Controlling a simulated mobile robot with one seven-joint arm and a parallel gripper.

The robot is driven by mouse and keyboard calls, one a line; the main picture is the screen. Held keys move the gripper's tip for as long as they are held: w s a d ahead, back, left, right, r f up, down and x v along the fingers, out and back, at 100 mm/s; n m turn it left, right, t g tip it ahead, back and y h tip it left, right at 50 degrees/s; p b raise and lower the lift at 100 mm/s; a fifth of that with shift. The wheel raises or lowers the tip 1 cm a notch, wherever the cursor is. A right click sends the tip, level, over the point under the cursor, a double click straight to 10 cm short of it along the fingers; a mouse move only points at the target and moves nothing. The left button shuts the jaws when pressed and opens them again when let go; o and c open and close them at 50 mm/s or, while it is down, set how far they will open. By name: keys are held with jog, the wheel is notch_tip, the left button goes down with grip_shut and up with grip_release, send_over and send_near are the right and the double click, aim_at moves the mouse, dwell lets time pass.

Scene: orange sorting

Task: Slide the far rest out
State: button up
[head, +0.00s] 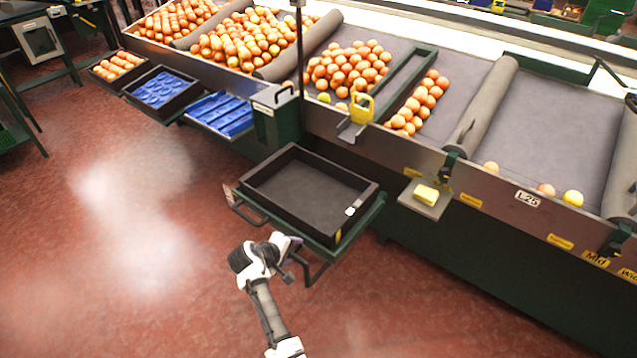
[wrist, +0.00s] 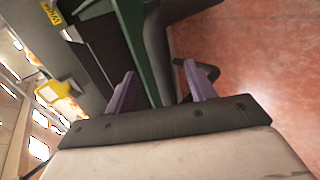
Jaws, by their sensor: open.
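A green rest (head: 371,213) juts from the front of the sorting line and carries a black, empty-looking crate (head: 263,164). Dark bar handles stick out from the rest, one at its left corner (head: 246,211) and one at its near right side (head: 316,276). My gripper (head: 293,250) is at the rest's near edge, by the near right handle. In the wrist view my gripper (wrist: 161,84) is open, its purple fingers apart. The rest's green edge (wrist: 133,45) and a dark bar (wrist: 157,50) pass between or just beyond the fingers; contact cannot be told.
Blue trays (head: 222,113) and a crate of oranges (head: 118,66) stand at the left along the line. A yellow block (head: 426,193) lies on a small shelf to the right. A yellow device (head: 361,107) stands above. Red floor (head: 120,240) is clear at the left.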

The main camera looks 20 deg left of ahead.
notch_tip(320, 180, up, 2)
jog(key=shift+r+p, duration=0.2)
jog(key=shift+p, duration=0.15)
jog(key=shift+o, duration=0.4)
jog(key=shift+w+a+r, duration=0.1)
jog(key=shift+w+r, duration=0.05)
jog(key=shift+r, duration=0.75)
jog(key=shift+w+r, duration=0.1)
jog(key=shift+r, duration=0.8)
jog(key=shift+s+r, duration=0.15)
jog(key=shift+r, duration=0.35)
jog(key=shift+c, duration=0.4)
jog(key=shift+f, duration=0.15)
